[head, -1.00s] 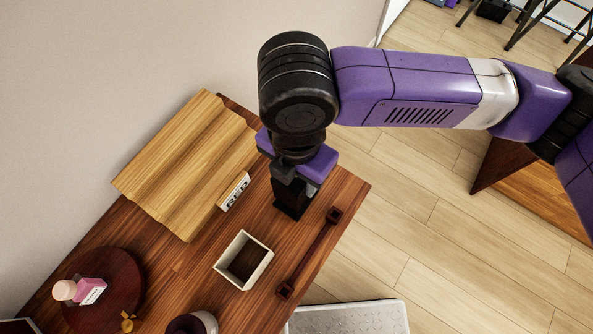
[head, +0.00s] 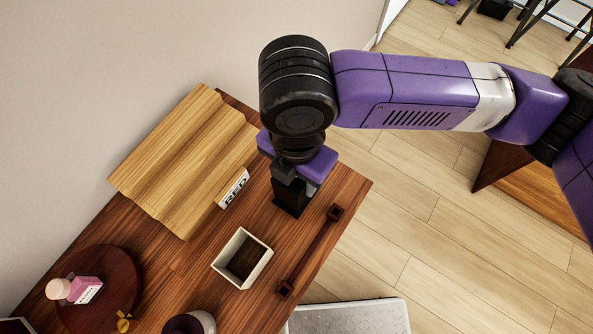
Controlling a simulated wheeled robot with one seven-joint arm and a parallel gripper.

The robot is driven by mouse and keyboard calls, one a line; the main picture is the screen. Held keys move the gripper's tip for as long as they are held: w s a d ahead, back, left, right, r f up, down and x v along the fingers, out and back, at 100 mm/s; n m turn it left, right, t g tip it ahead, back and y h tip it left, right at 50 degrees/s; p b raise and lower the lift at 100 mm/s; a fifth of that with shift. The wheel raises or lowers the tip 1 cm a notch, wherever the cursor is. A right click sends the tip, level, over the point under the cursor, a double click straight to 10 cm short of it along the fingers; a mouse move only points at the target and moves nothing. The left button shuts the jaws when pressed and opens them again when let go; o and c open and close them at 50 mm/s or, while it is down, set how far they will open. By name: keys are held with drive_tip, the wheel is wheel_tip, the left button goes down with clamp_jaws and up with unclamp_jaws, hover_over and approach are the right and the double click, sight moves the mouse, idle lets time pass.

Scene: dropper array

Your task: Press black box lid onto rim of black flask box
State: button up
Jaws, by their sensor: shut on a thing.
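The black flask box (head: 289,203) stands upright on the wooden table, right of the board and near the table's right edge. My gripper (head: 289,179) points down directly over it, shut on the dark lid at the top of the box. The lid and the box's rim are mostly hidden by my gripper and blend together in black. I cannot tell whether the lid sits flush on the rim.
A cream open box (head: 262,268) stands in front of it, with a dark bar handle (head: 318,245) to its right. A wavy wooden board (head: 180,170) with a "RED" label (head: 234,189) is on the left.

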drive_tip(key=shift+f, duration=0.3)
drive_tip(key=o, duration=1.4)
wheel_tip(320, 180, up, 8)
drive_tip(key=shift+f, duration=0.1)
